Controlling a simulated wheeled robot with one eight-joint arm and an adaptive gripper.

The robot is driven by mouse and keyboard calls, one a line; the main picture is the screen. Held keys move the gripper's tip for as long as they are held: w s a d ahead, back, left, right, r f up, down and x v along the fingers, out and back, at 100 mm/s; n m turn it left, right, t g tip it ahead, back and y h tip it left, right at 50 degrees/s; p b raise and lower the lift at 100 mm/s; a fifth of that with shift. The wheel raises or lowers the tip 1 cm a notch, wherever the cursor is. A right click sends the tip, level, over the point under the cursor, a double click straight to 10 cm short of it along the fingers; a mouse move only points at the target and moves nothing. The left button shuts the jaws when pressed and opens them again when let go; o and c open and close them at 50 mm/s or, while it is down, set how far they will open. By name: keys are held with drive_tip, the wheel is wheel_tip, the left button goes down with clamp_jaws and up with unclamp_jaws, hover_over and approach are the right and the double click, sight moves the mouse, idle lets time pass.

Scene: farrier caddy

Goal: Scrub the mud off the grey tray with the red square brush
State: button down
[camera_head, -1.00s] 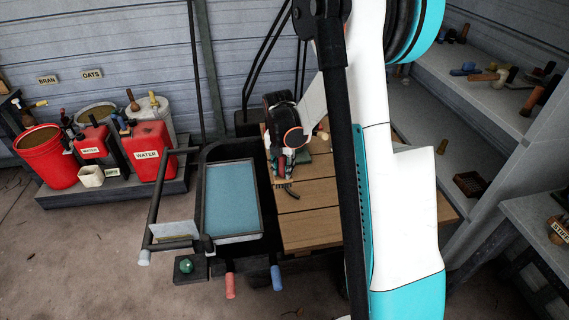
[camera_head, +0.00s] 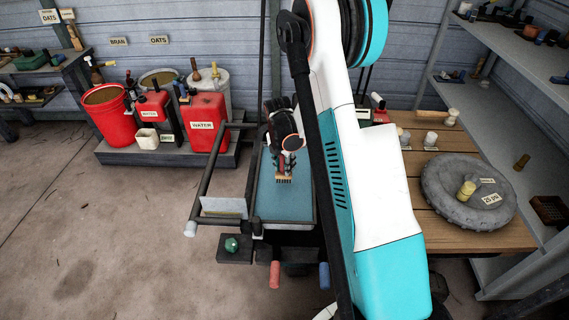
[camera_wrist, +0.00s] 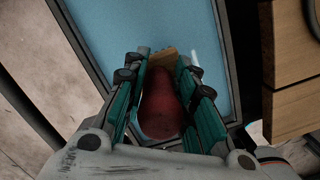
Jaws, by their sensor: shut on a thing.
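My gripper (camera_head: 285,160) is shut on the red brush, pointing down. In the wrist view the brush's red handle (camera_wrist: 163,108) lies between the green-padded fingers, with a tan edge of its head beyond. In the head view its tan bristles (camera_head: 284,179) show below the gripper. The brush is over a shallow tray-like frame with a grey rim (camera_head: 315,203) and a flat blue inside (camera_head: 270,207). I cannot tell whether the bristles touch the blue surface. I make out no clear mud patch there, and cannot be sure this is the grey tray.
A wooden table (camera_head: 445,228) stands right of the frame, with a round grey disc (camera_head: 440,190) on it. Red containers (camera_head: 204,117) stand on a low platform behind. Shelves (camera_head: 490,110) line the right.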

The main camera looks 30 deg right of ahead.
drive_tip(key=shift+f+b, duration=0.15)
drive_tip(key=shift+b, duration=0.15)
wheel_tip(320, 180, down, 5)
drive_tip(key=b, duration=0.4)
drive_tip(key=shift+r+p, duration=0.3)
drive_tip(key=shift+f, duration=0.1)
drive_tip(key=shift+b, duration=0.3)
drive_tip(key=shift+f, duration=0.6)
drive_tip(key=shift+s, duration=0.1)
idle(0.3)
drive_tip(key=shift+s+a+r, duration=0.1)
drive_tip(key=shift+s+a, duration=0.5)
drive_tip(key=shift+s, duration=0.2)
drive_tip(key=shift+s+a, duration=0.55)
drive_tip(key=shift+s, duration=0.25)
